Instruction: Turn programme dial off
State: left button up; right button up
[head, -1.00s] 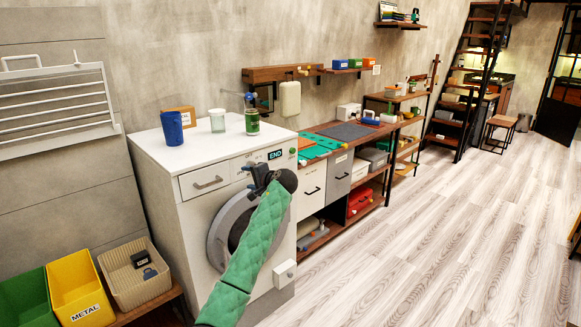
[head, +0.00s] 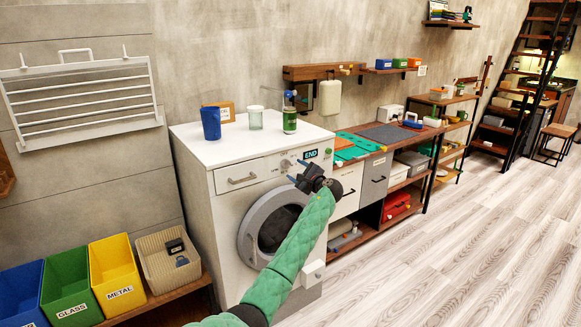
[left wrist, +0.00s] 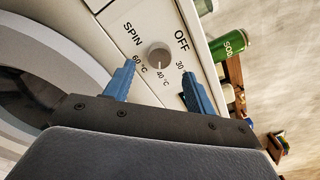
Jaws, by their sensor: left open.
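The programme dial (left wrist: 159,57) is a round grey knob on the washing machine's white front panel. Labels around it read SPIN, OFF, 30, 40 °C and 60 °C; I cannot tell surely which its pointer faces. My left gripper (left wrist: 161,84) is open, its two blue fingers apart and empty, just short of the dial, with the dial between their lines. In the head view my left gripper (head: 300,176) is in front of the washing machine's (head: 232,212) upper panel, below the END display (head: 310,154). My right gripper is not in view.
On the machine's top stand a blue cup (head: 211,123), a glass jar (head: 255,117) and a green can (head: 290,121). A drawer (head: 241,177) is left of the panel. Sorting bins (head: 116,277) stand at the lower left. The floor (head: 440,250) at right is clear.

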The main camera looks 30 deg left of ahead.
aim_at(288, 165)
pick_arm(q)
jog(key=x, duration=0.3)
jog(key=shift+w+a+p, duration=0.2)
jog(key=shift+a+p, duration=0.05)
jog(key=shift+p, duration=0.1)
jog(key=shift+w+a, duration=0.15)
jog(key=shift+a, duration=0.4)
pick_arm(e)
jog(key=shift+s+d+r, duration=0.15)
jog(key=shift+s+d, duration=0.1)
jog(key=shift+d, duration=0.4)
